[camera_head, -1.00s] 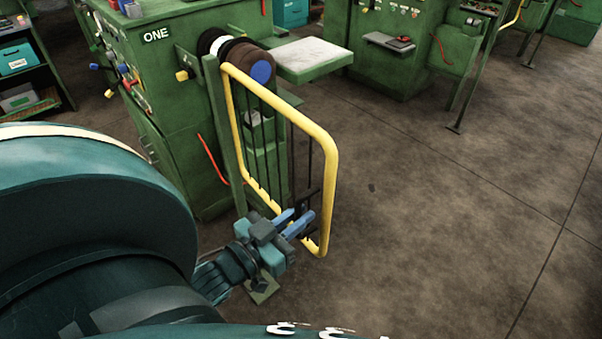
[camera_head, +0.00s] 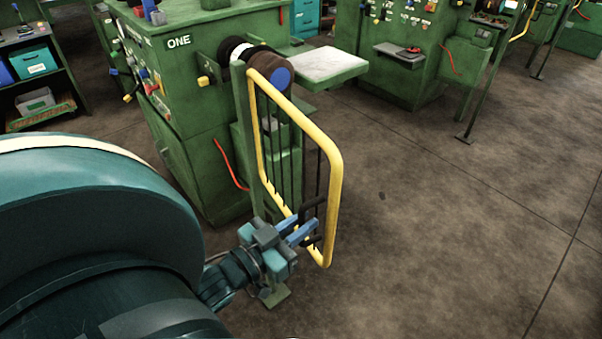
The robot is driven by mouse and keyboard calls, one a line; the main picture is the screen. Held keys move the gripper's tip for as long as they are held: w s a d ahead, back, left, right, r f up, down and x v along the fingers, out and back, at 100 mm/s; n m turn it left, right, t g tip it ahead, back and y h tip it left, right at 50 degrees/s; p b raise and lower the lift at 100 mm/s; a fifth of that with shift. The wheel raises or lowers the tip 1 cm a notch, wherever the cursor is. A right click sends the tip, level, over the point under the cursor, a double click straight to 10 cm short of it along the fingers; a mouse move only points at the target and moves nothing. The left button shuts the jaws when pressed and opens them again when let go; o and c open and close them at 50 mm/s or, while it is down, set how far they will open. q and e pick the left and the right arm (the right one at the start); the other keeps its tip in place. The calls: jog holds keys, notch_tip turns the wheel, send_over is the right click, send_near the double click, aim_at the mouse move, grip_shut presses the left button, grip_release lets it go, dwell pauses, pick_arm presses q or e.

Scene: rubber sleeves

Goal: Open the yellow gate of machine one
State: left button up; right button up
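The yellow gate (camera_head: 336,190) of machine one (camera_head: 205,90) is a tube frame with dark bars, hung on a green post beside the machine marked ONE. Its free side points towards the open floor at the right. A black handle (camera_head: 311,208) shows near its lower free end. My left gripper (camera_head: 308,233) is at this lower part, its two blue fingers apart and reaching up to the handle. I cannot tell whether they touch it. My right gripper is not in view.
A pale-topped green side table (camera_head: 325,66) stands behind the gate. A dark shelf with teal bins (camera_head: 33,62) is at the far left. Other green machines (camera_head: 400,60) stand at the back. The floor (camera_head: 440,220) right of the gate is clear.

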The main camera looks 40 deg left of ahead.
pick_arm(q)
jog(key=shift+o, duration=1.4)
jog(key=shift+a, duration=0.1)
jog(key=s+a, duration=0.1)
jog(key=s, duration=1.2)
jog(key=shift+a, duration=0.3)
